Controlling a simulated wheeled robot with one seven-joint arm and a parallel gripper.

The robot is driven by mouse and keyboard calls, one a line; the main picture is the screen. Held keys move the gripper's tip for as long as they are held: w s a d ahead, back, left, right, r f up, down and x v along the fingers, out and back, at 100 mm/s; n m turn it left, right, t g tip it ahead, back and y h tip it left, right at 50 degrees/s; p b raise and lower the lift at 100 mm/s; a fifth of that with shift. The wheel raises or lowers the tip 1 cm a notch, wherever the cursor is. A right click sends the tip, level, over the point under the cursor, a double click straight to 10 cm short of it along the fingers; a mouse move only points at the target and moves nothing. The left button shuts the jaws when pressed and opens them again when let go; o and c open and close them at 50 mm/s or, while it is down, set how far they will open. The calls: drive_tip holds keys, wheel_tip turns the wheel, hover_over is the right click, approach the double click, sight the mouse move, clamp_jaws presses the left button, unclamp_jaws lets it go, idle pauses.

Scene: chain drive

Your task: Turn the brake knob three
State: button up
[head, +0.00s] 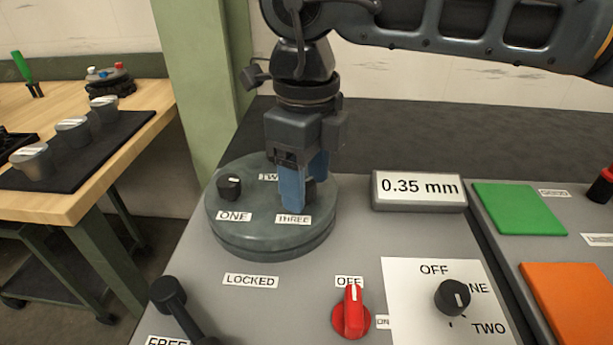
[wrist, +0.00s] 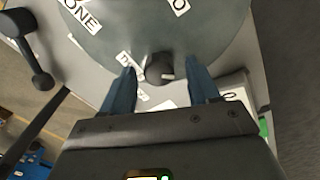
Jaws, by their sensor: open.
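The round grey-green disc (head: 262,238) carries labels ONE, TWO and THREE. The THREE label (head: 293,220) sits at its near right edge. In the wrist view the dark knob three (wrist: 158,69), with a pale pointer line, stands between the two blue fingers of my gripper (wrist: 161,86). The fingers are open, with a visible gap on both sides of the knob. In the head view my gripper (head: 305,192) points down over the disc, and its fingers hide most of that knob. Knob one (head: 229,187) is at the disc's left. Knob two is not visible.
A display (head: 419,189) reading 0.35 mm stands right of the disc. A red knob (head: 351,314), a black selector knob (head: 452,297) and a black lever (head: 171,297) are in front. Green (head: 518,208) and orange (head: 570,297) pads lie right. A wooden bench (head: 145,103) stands left.

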drive_tip(key=shift+f, duration=0.3)
drive_tip(key=c, duration=1)
drive_tip(key=shift+f+n+b, duration=0.15)
drive_tip(key=shift+n+b, duration=0.9)
drive_tip(key=shift+n, duration=0.05)
drive_tip(key=shift+r+n+b, duration=0.2)
drive_tip(key=shift+n+b, duration=0.15)
drive_tip(key=shift+n, duration=0.55)
